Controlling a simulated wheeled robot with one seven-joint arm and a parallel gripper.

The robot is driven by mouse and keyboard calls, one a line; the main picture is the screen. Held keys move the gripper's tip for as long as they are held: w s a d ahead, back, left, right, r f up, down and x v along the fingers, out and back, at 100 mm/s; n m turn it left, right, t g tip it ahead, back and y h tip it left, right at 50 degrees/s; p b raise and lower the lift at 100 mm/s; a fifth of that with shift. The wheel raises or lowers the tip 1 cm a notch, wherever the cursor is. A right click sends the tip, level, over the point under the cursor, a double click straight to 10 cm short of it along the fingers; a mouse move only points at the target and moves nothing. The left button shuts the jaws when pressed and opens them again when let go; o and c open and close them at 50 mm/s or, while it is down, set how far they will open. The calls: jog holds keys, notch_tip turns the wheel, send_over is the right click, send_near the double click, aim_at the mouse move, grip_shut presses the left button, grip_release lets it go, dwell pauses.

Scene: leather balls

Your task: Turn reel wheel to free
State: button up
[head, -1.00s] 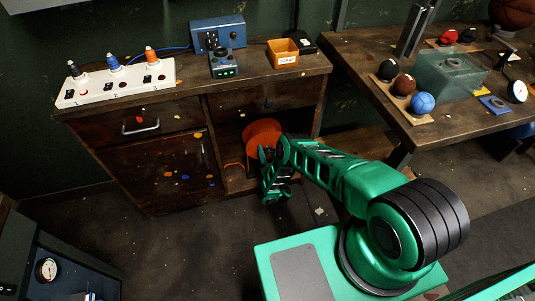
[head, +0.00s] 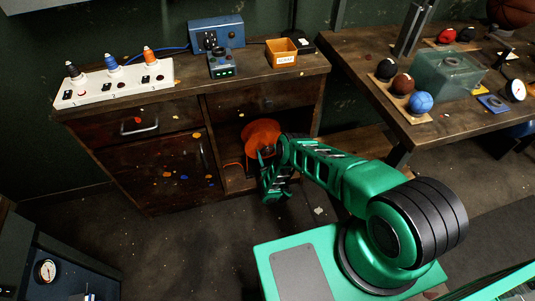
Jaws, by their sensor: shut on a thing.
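The orange reel wheel (head: 259,134) sits inside the open compartment of the wooden cabinet, low and right of the closed door. My green arm reaches in from the right, and my gripper (head: 266,152) is at the front of the wheel, overlapping its lower right part. The gripper is shut on the reel wheel, though its fingertips are small and partly hidden by the wrist. An orange cord or hose (head: 234,165) shows at the lower left of the compartment. The wheel's markings and any lock position cannot be made out.
The cabinet top (head: 190,90) overhangs the compartment and carries a white socket strip (head: 115,87), a blue box (head: 217,34) and an orange bin (head: 282,53). A second table with balls (head: 421,102) stands at right. The floor in front is clear.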

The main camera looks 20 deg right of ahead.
jog(key=shift+a+r+n, duration=0.1)
jog(key=shift+a+n, duration=0.1)
jog(key=shift+n, duration=0.2)
jog(key=o, duration=1)
jog(key=shift+o, duration=0.2)
jog(key=shift+d, duration=0.1)
